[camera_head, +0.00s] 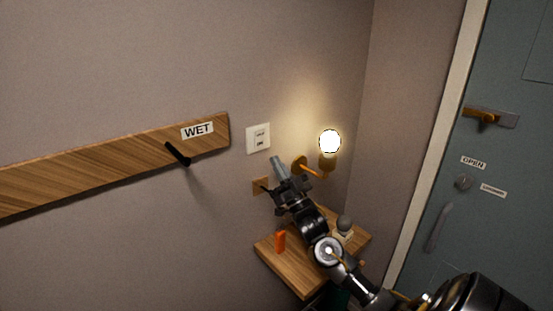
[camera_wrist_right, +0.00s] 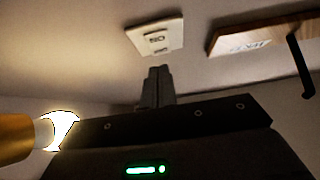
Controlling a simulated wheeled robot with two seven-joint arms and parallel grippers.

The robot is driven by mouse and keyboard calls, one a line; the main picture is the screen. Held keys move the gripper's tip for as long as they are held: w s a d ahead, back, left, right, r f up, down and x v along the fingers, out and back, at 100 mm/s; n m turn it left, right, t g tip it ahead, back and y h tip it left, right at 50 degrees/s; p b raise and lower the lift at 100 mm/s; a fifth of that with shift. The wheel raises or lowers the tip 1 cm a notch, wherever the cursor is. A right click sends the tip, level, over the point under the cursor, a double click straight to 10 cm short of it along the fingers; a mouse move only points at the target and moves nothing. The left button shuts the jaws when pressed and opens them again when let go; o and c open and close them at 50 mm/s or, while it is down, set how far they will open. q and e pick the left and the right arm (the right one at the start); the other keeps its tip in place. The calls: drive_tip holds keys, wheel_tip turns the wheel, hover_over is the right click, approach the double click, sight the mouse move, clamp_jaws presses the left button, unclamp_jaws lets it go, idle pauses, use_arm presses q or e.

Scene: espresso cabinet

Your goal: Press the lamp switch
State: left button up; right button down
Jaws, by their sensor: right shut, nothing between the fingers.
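The lamp switch (camera_head: 258,138) is a white wall plate with a rocker in its middle, right of the wooden board. In the right wrist view the switch plate (camera_wrist_right: 156,36) sits just beyond the fingertips. The wall lamp (camera_head: 329,142) is lit, a round glowing bulb on a brass arm; its bulb also shows at the left of the right wrist view (camera_wrist_right: 62,130). My right gripper (camera_head: 276,160) is shut and empty, its fingers pointing up toward the plate from below. In the right wrist view the fingers (camera_wrist_right: 158,74) appear apart from the plate. My left gripper is out of view.
A wooden board (camera_head: 110,165) with a black hook (camera_head: 178,154) and a "WET" label is on the wall. Below my right arm is a small wooden shelf (camera_head: 290,275) with an orange object (camera_head: 280,242). A grey-blue door (camera_head: 490,150) stands at the right.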

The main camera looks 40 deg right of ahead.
use_arm(q)
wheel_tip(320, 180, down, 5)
drive_tip(key=b, duration=0.3)
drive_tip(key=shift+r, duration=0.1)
use_arm(e)
drive_tip(key=w+f+v, duration=0.1)
drive_tip(key=v, duration=0.7)
drive_tip(key=shift+f, duration=0.3)
drive_tip(key=shift+w, duration=0.15)
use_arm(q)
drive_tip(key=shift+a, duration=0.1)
